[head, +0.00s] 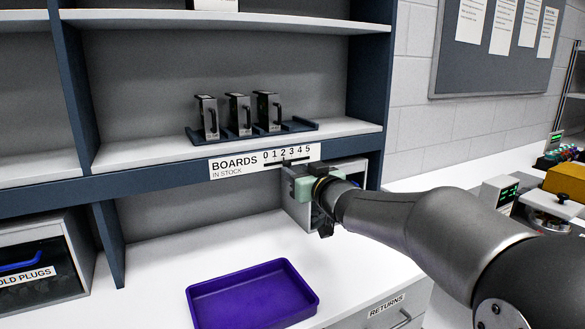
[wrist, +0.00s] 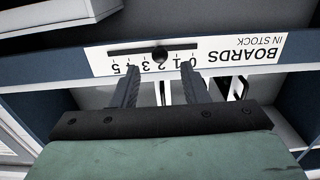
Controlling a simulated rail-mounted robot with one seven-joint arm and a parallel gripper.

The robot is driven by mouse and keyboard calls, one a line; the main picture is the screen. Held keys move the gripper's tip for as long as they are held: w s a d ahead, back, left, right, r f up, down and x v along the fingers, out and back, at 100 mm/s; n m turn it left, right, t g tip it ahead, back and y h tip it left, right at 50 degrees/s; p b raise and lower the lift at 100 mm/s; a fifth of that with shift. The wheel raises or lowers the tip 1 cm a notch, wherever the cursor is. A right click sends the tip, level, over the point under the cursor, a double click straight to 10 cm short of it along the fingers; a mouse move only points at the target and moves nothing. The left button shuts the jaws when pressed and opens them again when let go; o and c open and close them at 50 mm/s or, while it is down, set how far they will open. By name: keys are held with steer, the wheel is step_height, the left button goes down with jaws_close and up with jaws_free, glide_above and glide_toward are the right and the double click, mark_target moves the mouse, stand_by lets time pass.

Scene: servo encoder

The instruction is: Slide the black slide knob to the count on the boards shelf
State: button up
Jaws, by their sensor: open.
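The black slide knob (wrist: 160,54) sits in the slot of the white BOARDS label (wrist: 235,50), about at the 2 mark; the wrist view shows the label upside down. The label (head: 235,165) is on the shelf's front edge in the head view. Three boards with black handles, a left one (head: 207,117), a middle one (head: 240,115) and a right one (head: 268,112), stand on the shelf above. My gripper (wrist: 160,71) is open and empty, its fingertips either side of the knob's position, below it in the wrist picture. Whether they touch the label is unclear.
A dark rack (head: 300,125) holds the boards. Below are a purple tray (head: 252,296) on the white counter and a grey bin (head: 350,172) partly behind my gripper. An OLD PLUGS bin (head: 40,255) stands at left. The counter between is clear.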

mark_target(288, 164)
steer(key=shift+x, duration=2.1)
jaws_close()
steer(key=shift+p, duration=0.35)
